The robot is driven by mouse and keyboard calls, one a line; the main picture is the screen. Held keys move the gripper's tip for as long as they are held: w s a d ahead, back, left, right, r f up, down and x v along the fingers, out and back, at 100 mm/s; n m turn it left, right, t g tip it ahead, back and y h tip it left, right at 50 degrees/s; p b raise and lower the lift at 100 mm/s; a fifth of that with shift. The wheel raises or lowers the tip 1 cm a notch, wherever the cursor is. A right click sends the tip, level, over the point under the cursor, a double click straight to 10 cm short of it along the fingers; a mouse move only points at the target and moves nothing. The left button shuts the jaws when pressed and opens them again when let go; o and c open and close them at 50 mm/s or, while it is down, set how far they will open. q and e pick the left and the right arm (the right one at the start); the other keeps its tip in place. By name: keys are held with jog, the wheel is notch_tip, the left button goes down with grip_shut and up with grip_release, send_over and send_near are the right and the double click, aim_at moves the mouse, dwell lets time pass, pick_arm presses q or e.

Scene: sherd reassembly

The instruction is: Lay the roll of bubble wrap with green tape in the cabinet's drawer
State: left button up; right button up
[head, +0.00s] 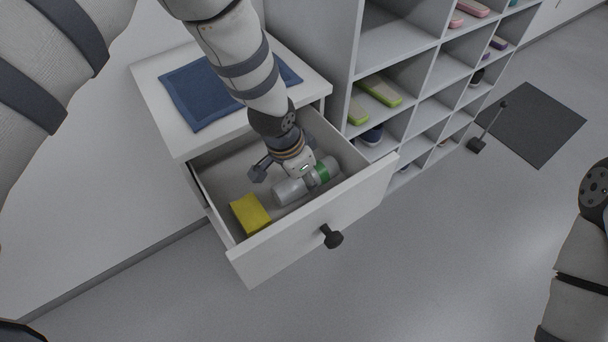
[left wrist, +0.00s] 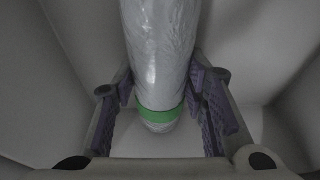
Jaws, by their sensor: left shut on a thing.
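The roll of bubble wrap (head: 291,191) is a pale, shiny cylinder with a band of green tape near one end. It lies level inside the open drawer (head: 310,222) of the white cabinet, low between the drawer walls. My left gripper (head: 309,181) reaches down into the drawer from above and is shut on the roll. In the left wrist view the roll (left wrist: 160,50) runs between the purple-padded fingers, with the green tape near the fingertips. I cannot tell whether the roll touches the drawer floor. My right gripper is out of view.
A yellow block (head: 250,214) lies in the drawer's near left part, close to the roll. A blue cloth (head: 205,92) lies on the cabinet top. A white shelf unit (head: 395,60) with shoes stands to the right. A dark mat (head: 530,125) lies on the floor.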

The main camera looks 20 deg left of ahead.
pick_arm(q)
jog(key=shift+f, duration=0.15)
jog(key=o, duration=1.1)
jog(key=shift+o, duration=0.2)
jog(key=p+v, duration=0.2)
jog(key=v, duration=1)
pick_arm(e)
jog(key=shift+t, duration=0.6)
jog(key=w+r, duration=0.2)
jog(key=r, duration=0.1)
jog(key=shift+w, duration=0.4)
